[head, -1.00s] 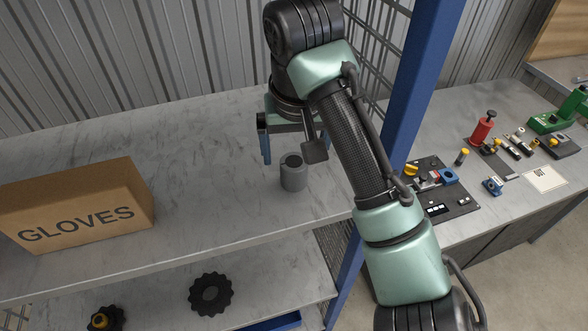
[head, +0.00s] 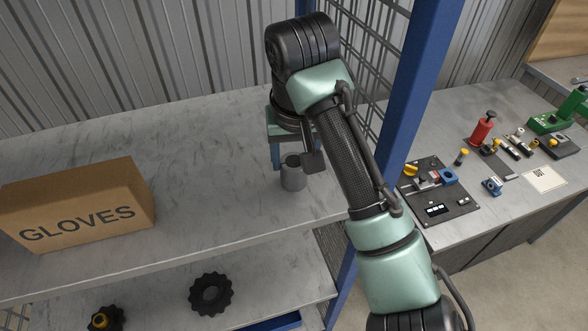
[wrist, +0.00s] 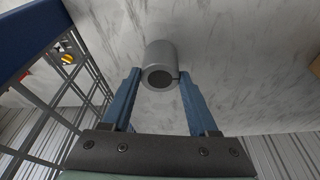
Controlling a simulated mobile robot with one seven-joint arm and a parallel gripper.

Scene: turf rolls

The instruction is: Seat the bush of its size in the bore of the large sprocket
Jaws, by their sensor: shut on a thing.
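A grey cylindrical bush (head: 293,178) with a dark bore stands upright on the upper shelf. In the wrist view the bush (wrist: 160,52) sits between the blue fingertips of my gripper (wrist: 159,76), which is shut on it. In the head view my gripper (head: 290,160) is at the bush's far side, its fingers partly hidden. A black toothed sprocket (head: 194,295) with an open bore lies flat on the lower shelf. Another dark toothed sprocket (head: 116,317), with a yellow piece at its middle, is at the bottom edge, partly cut off.
A cardboard GLOVES box (head: 75,205) stands left on the upper shelf (head: 190,140). A blue post (head: 415,100) and wire mesh bound the right side. A bench (head: 455,110) with several small tools lies beyond. The shelf between box and bush is clear.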

